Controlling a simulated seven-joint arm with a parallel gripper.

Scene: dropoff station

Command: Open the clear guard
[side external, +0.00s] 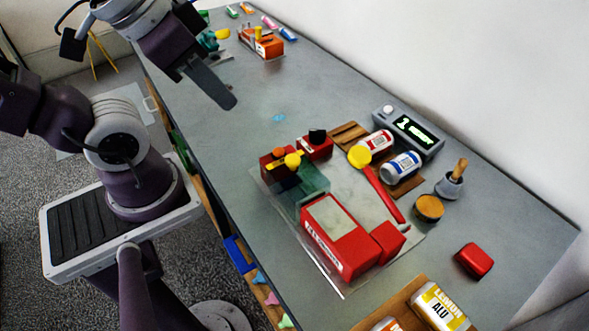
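A see-through greenish panel (313,188), which looks like the clear guard, stands on the work table among red machine parts. Whether it is hinged, and on which side, I cannot tell. A red block with yellow and orange knobs (280,166) is at its back left. A larger red box with a pale top (340,235) is in front of it. A red lever with a yellow round end (376,182) is to the right. My gripper (222,97) is in the air above the table, behind and left of the panel and apart from it. Its fingers overlap in this view.
A grey device with a lit green display (415,131), two cans (402,165) and a mortar with pestle (451,183) stand to the right. A red block (474,260) and a wooden crate (380,318) are near the front. The table between my gripper and the machine is mostly clear.

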